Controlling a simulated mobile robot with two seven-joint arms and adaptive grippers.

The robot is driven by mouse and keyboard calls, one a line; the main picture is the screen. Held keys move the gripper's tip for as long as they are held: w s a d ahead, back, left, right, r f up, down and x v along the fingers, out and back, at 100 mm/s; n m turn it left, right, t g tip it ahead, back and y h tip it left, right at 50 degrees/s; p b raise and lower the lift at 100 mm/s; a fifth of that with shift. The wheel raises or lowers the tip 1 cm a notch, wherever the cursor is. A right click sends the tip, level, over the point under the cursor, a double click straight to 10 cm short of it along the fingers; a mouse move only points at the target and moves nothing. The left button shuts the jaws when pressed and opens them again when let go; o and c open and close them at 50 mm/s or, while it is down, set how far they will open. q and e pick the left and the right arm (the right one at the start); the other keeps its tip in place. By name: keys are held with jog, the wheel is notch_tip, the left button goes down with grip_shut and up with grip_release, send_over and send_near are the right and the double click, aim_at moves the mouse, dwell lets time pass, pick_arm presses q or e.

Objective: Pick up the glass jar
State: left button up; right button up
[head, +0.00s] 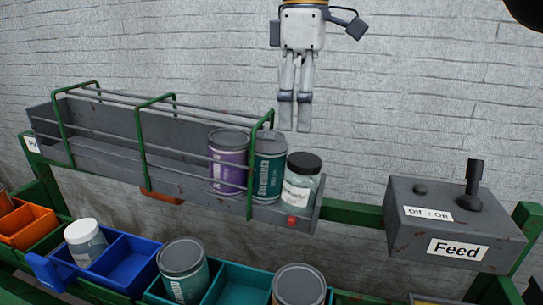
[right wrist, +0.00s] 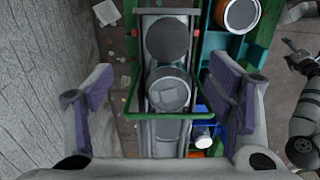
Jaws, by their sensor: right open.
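The glass jar (head: 299,192), clear with a black lid and a white label, stands upright at the right end of the grey rack. A dark round lid, most likely the jar's, shows from above in the right wrist view (right wrist: 167,38). My right gripper (head: 295,128) points down above the rack, over the jar and the teal can beside it, apart from both. Its two fingers are wide apart and empty in the right wrist view (right wrist: 158,98).
A teal can (head: 269,168) and a purple can (head: 228,163) stand left of the jar behind green rails (head: 141,150). The Feed box (head: 440,225) with its lever stands to the right. Blue bins (head: 130,262) with a white-lidded jar (head: 85,242) lie in front.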

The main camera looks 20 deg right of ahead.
aim_at(301, 160)
jog(key=shift+w, duration=0.2)
jog(key=f, duration=0.1)
jog(key=s+f, duration=0.1)
jog(key=f, duration=0.2)
jog(key=shift+s+f, duration=0.4)
notch_tip(301, 160, down, 7)
jog(key=shift+a+r+p, duration=0.1)
jog(key=shift+r+p, duration=0.05)
jog(key=shift+p, duration=0.2)
jog(key=shift+w, duration=0.1)
jog(key=c, duration=1.3)
